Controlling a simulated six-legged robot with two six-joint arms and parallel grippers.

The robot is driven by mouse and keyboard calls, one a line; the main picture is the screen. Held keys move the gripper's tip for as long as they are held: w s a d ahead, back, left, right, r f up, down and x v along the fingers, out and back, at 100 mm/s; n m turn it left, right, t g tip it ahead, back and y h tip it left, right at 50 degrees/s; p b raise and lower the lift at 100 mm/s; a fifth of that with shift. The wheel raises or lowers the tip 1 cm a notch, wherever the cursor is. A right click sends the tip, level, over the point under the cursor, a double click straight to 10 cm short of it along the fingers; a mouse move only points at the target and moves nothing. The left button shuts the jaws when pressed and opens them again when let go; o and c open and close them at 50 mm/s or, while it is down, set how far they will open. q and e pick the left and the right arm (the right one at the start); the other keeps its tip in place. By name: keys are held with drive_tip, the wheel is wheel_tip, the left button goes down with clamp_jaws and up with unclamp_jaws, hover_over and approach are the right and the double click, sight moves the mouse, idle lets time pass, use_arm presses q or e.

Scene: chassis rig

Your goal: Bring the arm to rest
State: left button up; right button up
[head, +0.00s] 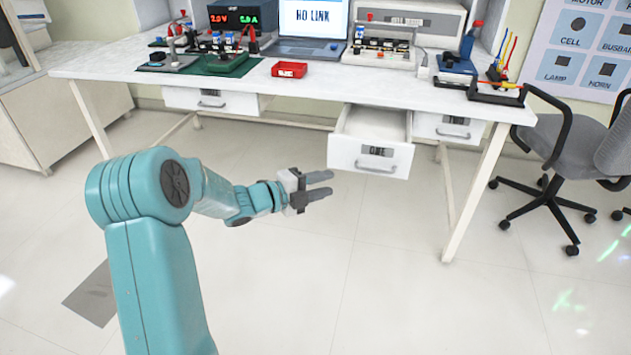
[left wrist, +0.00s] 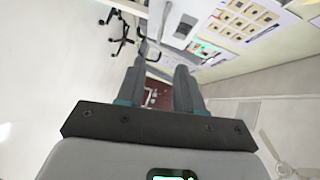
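My left gripper (head: 328,184) is in front of the workbench, over the floor, and below and to the left of the open drawer (head: 370,152) in the picture. Its two fingers stand apart with nothing between them. The left wrist view also shows the gripper (left wrist: 160,78) with its fingers apart and empty; a small dark red patch shows in the gap, well beyond the fingers. My teal left arm reaches in from the lower left. My right gripper is in neither view.
The white workbench (head: 330,91) carries a laptop (head: 310,30), a red tray (head: 289,69), a green mat (head: 240,68) and several devices. The middle drawer is pulled out toward me. A grey office chair (head: 575,145) stands at the right. The floor around the gripper is clear.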

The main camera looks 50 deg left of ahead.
use_arm(q)
drive_tip(key=shift+v, duration=0.95)
